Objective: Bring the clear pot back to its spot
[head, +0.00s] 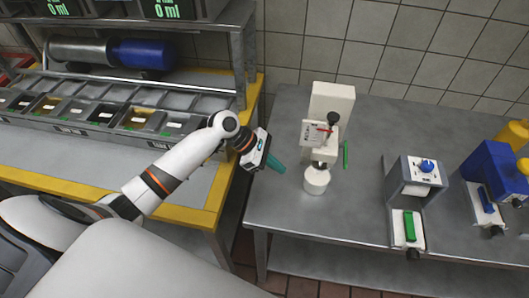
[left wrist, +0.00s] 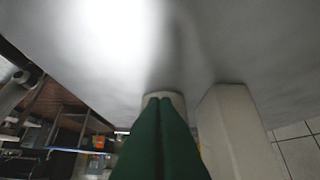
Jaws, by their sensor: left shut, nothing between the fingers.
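I cannot make out a clear, see-through pot in either view. A white round pot (head: 317,179) stands upright on the grey steel table, below the front of a cream machine (head: 331,103). My left gripper (head: 277,165) has green fingers, shut and empty. It is just left of the white pot, near the table's left edge and apart from the pot. In the left wrist view the shut fingers (left wrist: 165,100) cover most of a pale round thing (left wrist: 176,101), seemingly the same pot. The cream machine's column (left wrist: 228,125) stands to its right. My right gripper is not in view.
On the grey table (head: 289,215), a grey device with a green-handled part (head: 410,228) and a blue machine (head: 495,170) stand further right. A green stick (head: 346,155) is beside the cream machine. A yellow-edged counter (head: 195,213) with a row of bins is left, across a gap.

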